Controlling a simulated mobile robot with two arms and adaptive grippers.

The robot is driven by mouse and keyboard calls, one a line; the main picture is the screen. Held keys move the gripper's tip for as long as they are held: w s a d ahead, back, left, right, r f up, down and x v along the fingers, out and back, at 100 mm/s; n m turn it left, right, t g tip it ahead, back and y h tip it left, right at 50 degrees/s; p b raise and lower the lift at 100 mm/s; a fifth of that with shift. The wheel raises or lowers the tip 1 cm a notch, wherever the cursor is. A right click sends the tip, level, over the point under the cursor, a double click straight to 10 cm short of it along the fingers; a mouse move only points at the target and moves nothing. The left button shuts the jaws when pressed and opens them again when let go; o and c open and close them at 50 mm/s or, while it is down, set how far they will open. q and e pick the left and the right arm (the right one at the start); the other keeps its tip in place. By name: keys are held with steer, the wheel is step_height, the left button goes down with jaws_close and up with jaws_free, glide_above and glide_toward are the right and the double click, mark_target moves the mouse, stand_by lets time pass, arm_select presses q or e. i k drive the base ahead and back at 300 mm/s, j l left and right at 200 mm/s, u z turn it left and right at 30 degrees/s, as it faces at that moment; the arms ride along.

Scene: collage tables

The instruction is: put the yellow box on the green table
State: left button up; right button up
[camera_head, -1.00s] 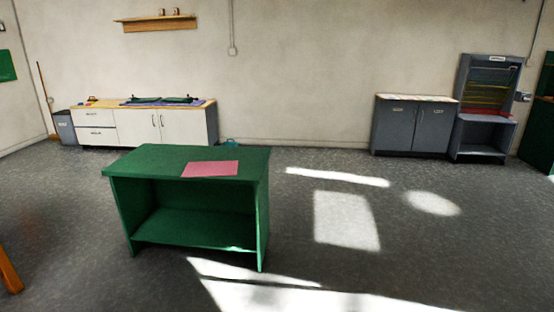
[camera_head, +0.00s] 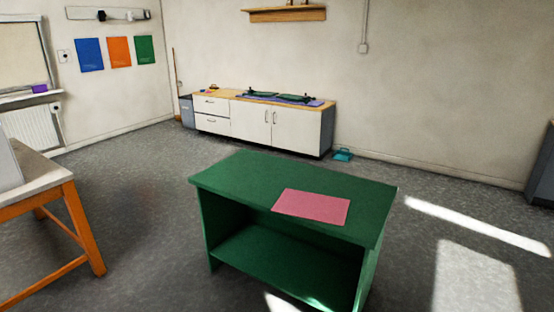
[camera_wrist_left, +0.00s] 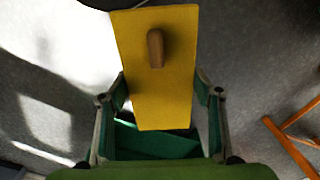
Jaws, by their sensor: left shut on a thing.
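The yellow box (camera_wrist_left: 155,100) shows in the left wrist view, with a brown knob-like piece (camera_wrist_left: 155,48) on its face. My left gripper (camera_wrist_left: 160,84) has a finger on each side of the box and is shut on it. The green table (camera_head: 240,177) stands in the middle of the head view, with an open shelf below its top. A flat pink sheet (camera_head: 312,206) lies on the right part of the tabletop; the rest of the top is bare. Neither gripper shows in the head view. My right gripper is not in view.
An orange-legged table (camera_head: 85,225) stands at the left, with open grey floor (camera_head: 140,200) between it and the green table. A white cabinet (camera_head: 250,122) stands against the back wall. A small teal item (camera_head: 342,154) lies on the floor beside it.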

mark_target(278, 199)
steer(key=i+j+z, duration=0.1)
steer(key=i+j, duration=0.35)
steer(key=i, duration=0.15)
steer(key=i+j+z, duration=0.15)
steer(key=i+j, duration=0.3)
steer(key=i+j+z, duration=0.2)
steer(key=j+z, duration=0.15)
steer(key=i+j+z, duration=0.3)
steer(key=j+z, duration=0.35)
steer(key=j, duration=0.2)
steer(key=j+z, duration=0.65)
steer(key=j, duration=0.3)
steer(key=i+j, duration=0.05)
